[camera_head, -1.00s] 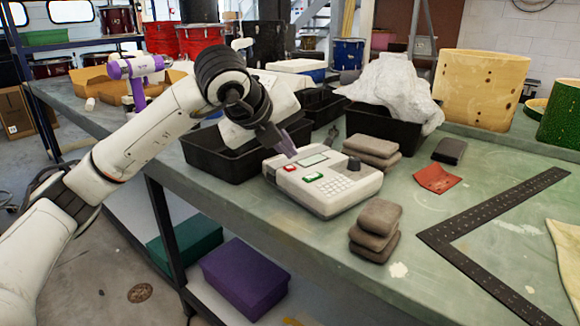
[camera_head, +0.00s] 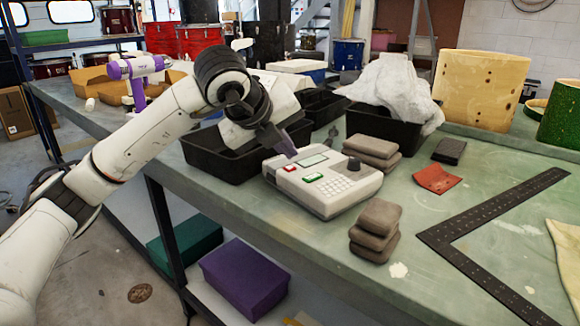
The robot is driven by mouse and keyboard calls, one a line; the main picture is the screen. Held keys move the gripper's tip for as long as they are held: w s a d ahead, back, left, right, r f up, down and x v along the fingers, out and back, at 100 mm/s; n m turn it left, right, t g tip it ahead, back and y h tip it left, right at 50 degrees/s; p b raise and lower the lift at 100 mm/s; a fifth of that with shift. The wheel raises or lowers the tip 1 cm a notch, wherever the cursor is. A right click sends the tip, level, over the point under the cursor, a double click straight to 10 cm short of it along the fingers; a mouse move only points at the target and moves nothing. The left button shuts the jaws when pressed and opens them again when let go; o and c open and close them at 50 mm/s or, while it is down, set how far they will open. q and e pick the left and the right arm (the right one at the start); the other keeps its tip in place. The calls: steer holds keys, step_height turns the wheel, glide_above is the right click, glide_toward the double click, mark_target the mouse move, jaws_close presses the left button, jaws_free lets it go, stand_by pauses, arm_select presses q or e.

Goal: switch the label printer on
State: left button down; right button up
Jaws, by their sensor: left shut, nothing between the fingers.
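The label printer (camera_head: 325,201) is a white and grey box on the green bench, near its front edge. Its top has a small screen (camera_head: 312,160), a red button (camera_head: 290,169), a green button (camera_head: 313,177), a keypad (camera_head: 340,184) and a dark knob (camera_head: 353,165). My left gripper (camera_head: 291,153) is shut and empty, pointing down at the printer's back left corner. Its tips are just above or beside the red button; I cannot tell whether they touch. My right gripper is not in view.
Black bins (camera_head: 215,166) stand behind and left of the printer. Stacked grey pads (camera_head: 376,222) lie right of it, with more pads (camera_head: 371,146) behind. A red sheet (camera_head: 437,180) and a black metal square (camera_head: 470,262) lie further right. The bench edge is close in front.

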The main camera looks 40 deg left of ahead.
mark_target(287, 172)
arm_select(q)
steer(key=shift+f, duration=0.1)
stand_by(0.3)
steer(key=shift+f+b, duration=0.4)
steer(key=shift+b, duration=0.15)
steer(key=shift+f+b, duration=0.4)
stand_by(0.4)
steer(key=shift+r, duration=0.1)
steer(key=shift+r+p, duration=0.6)
steer(key=shift+r, duration=0.2)
step_height(287, 172, up, 6)
steer(key=p, duration=0.4)
